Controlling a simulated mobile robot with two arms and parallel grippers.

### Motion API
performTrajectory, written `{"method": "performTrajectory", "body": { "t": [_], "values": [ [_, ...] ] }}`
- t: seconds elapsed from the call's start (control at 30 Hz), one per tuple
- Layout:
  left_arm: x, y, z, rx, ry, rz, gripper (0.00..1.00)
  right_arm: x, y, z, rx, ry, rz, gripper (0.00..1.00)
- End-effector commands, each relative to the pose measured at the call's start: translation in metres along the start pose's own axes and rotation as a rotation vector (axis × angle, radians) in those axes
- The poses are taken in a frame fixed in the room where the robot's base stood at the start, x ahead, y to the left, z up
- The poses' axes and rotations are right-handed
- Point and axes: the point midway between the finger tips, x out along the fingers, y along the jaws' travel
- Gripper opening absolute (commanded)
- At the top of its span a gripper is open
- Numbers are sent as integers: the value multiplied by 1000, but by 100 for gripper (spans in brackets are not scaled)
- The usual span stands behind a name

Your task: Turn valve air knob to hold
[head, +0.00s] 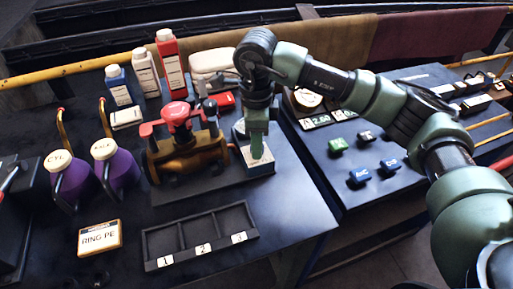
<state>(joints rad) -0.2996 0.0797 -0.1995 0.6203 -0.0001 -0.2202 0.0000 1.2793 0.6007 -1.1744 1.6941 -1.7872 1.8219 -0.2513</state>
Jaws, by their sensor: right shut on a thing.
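My right gripper (257,143) comes down from above onto a small grey box (262,167) with pale labelled faces, at the right edge of the left bench. Its fingers are closed at the top of this box, on what appears to be the valve air knob. The knob itself is hidden by the fingers, so its setting cannot be read. My left gripper is not in view.
Left of the box stands a brass valve (188,158) with a red handwheel (178,116). A three-slot tray (200,237) lies in front. Purple bottles (118,168) stand at left. Green and blue knobs (360,176) sit on the right bench, across a gap.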

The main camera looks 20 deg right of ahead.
Motion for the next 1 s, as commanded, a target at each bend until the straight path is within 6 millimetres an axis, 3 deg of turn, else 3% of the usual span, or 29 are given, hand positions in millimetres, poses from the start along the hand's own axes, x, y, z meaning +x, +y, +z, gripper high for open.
{"method": "performTrajectory", "body": {
  "t": [0.7,0.73,0.8,1.0],
  "values": [
    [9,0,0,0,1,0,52,-2,-1,0,-73,-3,-3,0],
    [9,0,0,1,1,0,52,-2,-1,0,-73,-3,-3,36],
    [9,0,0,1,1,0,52,-2,-1,0,-73,-3,-3,52],
    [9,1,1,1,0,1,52,-1,0,0,-73,-2,-2,52]
  ]
}}
